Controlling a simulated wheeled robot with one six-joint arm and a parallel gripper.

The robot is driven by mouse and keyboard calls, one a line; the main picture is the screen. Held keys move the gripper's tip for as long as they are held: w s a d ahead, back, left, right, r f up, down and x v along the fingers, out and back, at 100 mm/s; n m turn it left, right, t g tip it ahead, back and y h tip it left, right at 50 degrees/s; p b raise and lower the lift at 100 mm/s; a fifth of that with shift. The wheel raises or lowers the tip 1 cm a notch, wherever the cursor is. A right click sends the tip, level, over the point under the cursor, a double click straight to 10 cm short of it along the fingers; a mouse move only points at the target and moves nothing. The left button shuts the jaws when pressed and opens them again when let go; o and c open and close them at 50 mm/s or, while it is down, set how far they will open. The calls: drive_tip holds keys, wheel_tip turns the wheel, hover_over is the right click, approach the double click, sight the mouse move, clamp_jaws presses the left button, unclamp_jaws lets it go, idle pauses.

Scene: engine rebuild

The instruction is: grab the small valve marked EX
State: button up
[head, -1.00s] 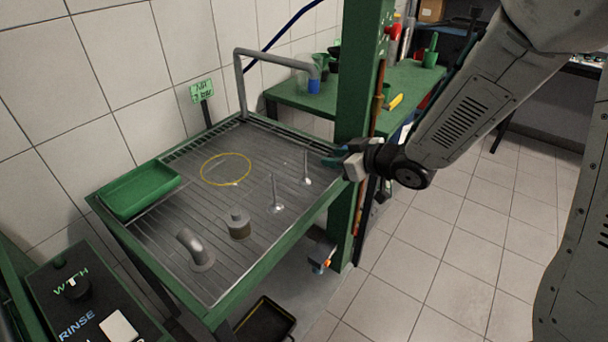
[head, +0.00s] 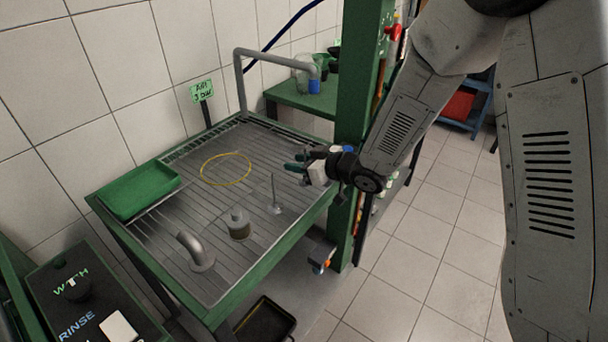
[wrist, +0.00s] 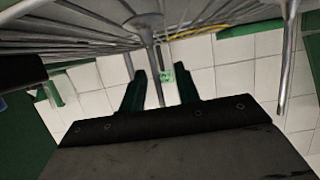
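Two metal valves stand head down, stems up, on the slatted rack. One valve (head: 275,207) shows in the head view, left of and nearer than my gripper (head: 296,165); the other is hidden behind the gripper there. In the wrist view, whose picture is upside down, one valve (wrist: 150,45) has its stem between the open fingers of my gripper (wrist: 160,72) in the picture. Its depth relative to the fingertips is hard to judge. The other valve (wrist: 285,75) is at the right. No EX marking is legible.
The rack table (head: 262,265) also holds a green tray (head: 140,190), a yellow ring (head: 226,182), a bent pipe piece (head: 196,252) and a cylindrical part (head: 239,224). A green post (head: 358,110) stands close beside my wrist. A sign (head: 202,91) stands behind.

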clamp_jaws()
drive_tip(key=shift+r, duration=0.1)
